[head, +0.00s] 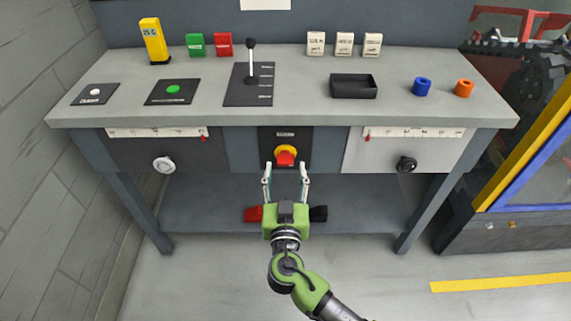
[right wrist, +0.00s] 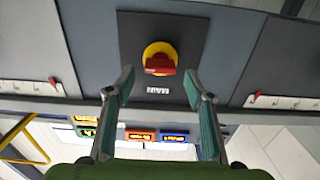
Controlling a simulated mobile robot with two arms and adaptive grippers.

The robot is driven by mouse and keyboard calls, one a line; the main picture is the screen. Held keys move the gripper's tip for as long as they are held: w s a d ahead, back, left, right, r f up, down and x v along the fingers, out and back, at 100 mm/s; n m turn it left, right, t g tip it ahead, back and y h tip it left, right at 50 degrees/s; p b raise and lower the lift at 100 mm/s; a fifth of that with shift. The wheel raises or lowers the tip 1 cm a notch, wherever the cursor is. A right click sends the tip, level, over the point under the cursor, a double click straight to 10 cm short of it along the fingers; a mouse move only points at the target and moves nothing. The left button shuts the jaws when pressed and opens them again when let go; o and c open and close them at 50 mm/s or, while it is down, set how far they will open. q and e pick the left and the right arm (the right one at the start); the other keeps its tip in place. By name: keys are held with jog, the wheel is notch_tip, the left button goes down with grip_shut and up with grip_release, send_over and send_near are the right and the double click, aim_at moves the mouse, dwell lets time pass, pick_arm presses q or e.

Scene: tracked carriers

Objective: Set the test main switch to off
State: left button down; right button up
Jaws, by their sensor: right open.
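The main switch (head: 285,156) is a red rotary handle on a yellow disc, set in a dark panel at the middle of the bench front. In the right wrist view the red handle (right wrist: 160,66) lies roughly level across the yellow disc, above a label that reads MAIN upside down. My right gripper (head: 286,168) is open and empty, just in front of and below the switch. In the right wrist view its two fingertips (right wrist: 159,84) stand on either side of the switch, apart from it. My left gripper is not in view.
Dials with scales sit on the bench front, a white knob (head: 164,165) left and a black knob (head: 406,165) right. The bench top (head: 310,110) carries a lever, blocks, a black tray (head: 353,86) and rings. A yellow-framed machine (head: 525,140) stands at the right.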

aim_at(285, 160)
jog(key=shift+w, duration=1.2)
jog(key=c, duration=1.1)
jog(key=shift+c, duration=0.2)
jog(key=shift+f, duration=0.1)
